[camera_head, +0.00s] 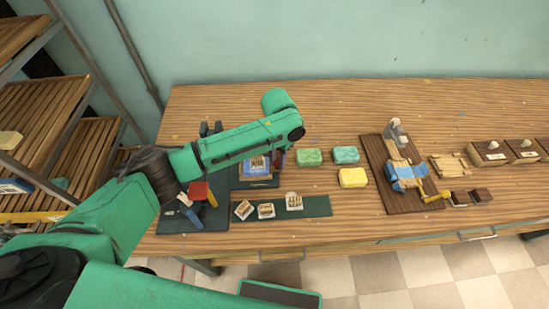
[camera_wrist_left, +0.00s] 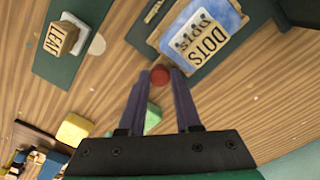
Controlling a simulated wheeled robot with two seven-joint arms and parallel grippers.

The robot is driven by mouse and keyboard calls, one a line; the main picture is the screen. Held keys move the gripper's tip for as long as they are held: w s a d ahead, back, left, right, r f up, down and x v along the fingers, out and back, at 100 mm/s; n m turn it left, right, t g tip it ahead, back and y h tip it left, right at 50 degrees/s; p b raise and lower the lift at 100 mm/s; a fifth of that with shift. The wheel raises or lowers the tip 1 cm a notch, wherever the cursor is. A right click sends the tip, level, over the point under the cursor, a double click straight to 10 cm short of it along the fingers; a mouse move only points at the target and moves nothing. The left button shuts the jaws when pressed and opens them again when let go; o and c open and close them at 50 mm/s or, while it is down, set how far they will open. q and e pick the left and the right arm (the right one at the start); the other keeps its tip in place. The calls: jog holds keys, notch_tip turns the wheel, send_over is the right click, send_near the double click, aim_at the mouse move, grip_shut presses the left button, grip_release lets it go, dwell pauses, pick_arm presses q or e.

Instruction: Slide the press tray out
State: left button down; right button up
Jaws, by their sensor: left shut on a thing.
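My left gripper (camera_head: 279,159) is low over the table beside a dark tray bearing a blue-and-white panel (camera_head: 253,165), partly hidden by my arm. In the left wrist view its fingers (camera_wrist_left: 159,84) are shut on a round red knob (camera_wrist_left: 159,75); what the knob joins is not clear. I cannot tell for certain which part is the press tray. My right gripper is not in view.
Green, teal and yellow soap bars (camera_head: 352,177) lie right of my gripper. Stamp blocks stand on a dark green strip (camera_head: 316,206) in front. A brown board (camera_head: 374,158) with blue and yellow parts is farther right. A red-topped item (camera_head: 198,190) is left. Shelves (camera_head: 95,150) stand left.

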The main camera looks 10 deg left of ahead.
pick_arm(q)
jog(key=c, duration=0.9)
grip_release()
jog(key=shift+w+d+r, duration=0.15)
jog(key=shift+d+r, duration=0.05)
jog(key=shift+d+f, duration=0.1)
jog(key=shift+d, duration=0.05)
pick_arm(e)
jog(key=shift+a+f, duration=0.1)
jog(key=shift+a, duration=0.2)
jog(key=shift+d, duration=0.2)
pick_arm(q)
notch_tip(320, 180, up, 14)
jog(key=b, duration=0.1)
jog(key=shift+r+b, duration=0.25)
jog(key=shift+b, duration=0.05)
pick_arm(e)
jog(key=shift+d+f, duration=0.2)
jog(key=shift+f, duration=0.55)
pick_arm(q)
jog(key=shift+f, duration=0.1)
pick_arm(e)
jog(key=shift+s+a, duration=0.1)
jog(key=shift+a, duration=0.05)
